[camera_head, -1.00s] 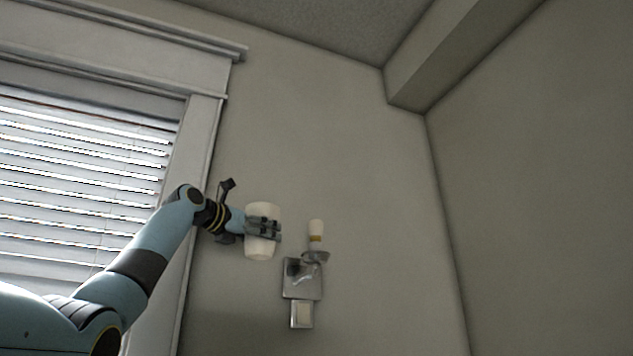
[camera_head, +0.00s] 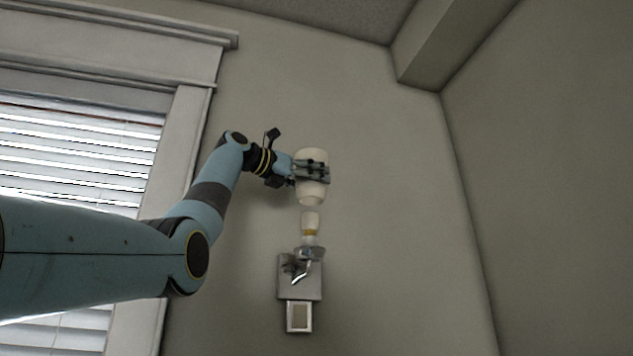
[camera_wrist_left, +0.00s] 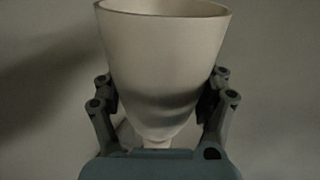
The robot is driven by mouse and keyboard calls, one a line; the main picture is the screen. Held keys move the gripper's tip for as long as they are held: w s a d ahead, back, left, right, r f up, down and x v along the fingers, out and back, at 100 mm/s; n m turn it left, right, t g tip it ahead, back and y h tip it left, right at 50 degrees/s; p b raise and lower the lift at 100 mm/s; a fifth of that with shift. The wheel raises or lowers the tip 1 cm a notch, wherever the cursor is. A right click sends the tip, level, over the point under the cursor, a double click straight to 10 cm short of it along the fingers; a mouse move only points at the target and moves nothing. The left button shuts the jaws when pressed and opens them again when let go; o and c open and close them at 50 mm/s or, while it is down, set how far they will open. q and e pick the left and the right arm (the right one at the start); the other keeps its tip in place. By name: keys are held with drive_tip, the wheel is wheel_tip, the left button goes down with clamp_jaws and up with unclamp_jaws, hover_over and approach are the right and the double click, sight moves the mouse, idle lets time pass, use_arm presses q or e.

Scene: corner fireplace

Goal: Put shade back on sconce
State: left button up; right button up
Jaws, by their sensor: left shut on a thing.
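My left gripper (camera_head: 313,172) is shut on the white shade (camera_head: 312,193), fingers around its middle. The shade is upright, and in the left wrist view the shade (camera_wrist_left: 165,55) has its wide rim at the top and narrows downward between the two fingers (camera_wrist_left: 163,110). The sconce (camera_head: 300,275) is on the wall, with a metal back plate, a curved arm and a cup. A white bulb (camera_head: 311,222) with a yellowish band stands on the cup. In the head view the shade's lower end is just above the bulb with a small gap. My right gripper is not in view.
A small plate with a pale centre (camera_head: 299,317) is on the wall just below the sconce. A window with blinds (camera_head: 80,150) and white trim (camera_head: 190,125) is to the left. The wall (camera_head: 400,200) right of the sconce is bare up to the corner.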

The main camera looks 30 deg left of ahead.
sight(304, 220)
use_arm(q)
wheel_tip(304, 220, down, 2)
drive_tip(key=shift+f, duration=0.1)
drive_tip(key=shift+w+f, duration=0.1)
drive_tip(key=shift+f, duration=1.8)
wheel_tip(304, 220, down, 2)
drive_tip(key=shift+f+b, duration=0.1)
drive_tip(key=shift+b, duration=0.85)
drive_tip(key=shift+f+b, duration=1)
drive_tip(key=shift+f, duration=0.35)
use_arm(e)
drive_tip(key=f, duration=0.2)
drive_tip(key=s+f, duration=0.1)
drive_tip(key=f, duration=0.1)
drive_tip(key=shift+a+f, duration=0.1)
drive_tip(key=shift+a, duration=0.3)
